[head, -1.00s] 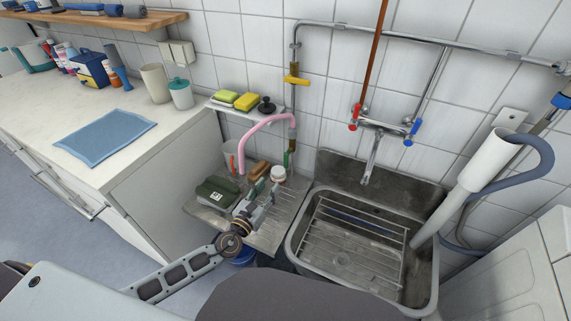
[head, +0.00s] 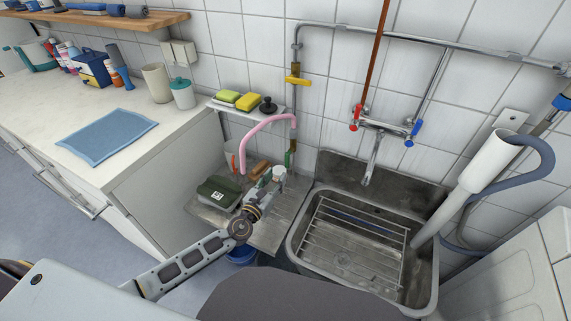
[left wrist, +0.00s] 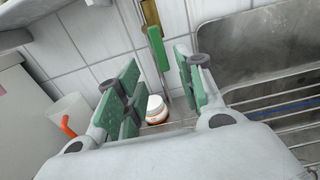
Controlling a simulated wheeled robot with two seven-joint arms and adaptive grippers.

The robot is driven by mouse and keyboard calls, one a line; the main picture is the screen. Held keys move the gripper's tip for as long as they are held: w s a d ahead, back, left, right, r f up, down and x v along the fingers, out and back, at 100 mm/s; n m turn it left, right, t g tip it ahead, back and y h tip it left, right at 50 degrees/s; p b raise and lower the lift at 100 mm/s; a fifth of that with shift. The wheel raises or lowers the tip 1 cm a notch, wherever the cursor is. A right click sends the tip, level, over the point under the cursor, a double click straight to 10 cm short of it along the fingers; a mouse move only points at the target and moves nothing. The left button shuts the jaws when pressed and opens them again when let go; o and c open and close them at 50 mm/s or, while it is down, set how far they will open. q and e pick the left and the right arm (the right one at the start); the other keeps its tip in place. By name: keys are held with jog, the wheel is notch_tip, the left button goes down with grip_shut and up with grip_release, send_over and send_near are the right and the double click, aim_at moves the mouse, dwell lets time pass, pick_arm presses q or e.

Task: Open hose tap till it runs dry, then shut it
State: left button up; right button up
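The hose tap's green lever (head: 287,158) hangs at the lower end of the wall pipe, beside the pink hose (head: 262,122). In the left wrist view the green lever (left wrist: 158,49) shows upright between my fingertips in the picture, seemingly beyond them. My left gripper (head: 272,178) is low in front of the tap, over the metal drainer. In the left wrist view its green-padded fingers (left wrist: 157,72) stand apart with nothing between them. I cannot see whether water runs from the hose. My right gripper is not in view.
A white jar (head: 279,173) stands near my left fingers. A dark green box (head: 218,191) and a brown brush lie on the drainer (head: 269,236). The steel sink (head: 292,246) is to the right, a blue bucket (head: 241,256) below.

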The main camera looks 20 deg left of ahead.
aim_at(287, 163)
pick_arm(q)
jog(key=shift+w+d, duration=0.3)
jog(key=shift+w, duration=1.15)
jog(key=shift+w+d, duration=0.25)
jog(key=shift+w, duration=1.15)
jog(key=shift+w+d, duration=0.3)
jog(key=shift+w, duration=1.15)
grip_shut()
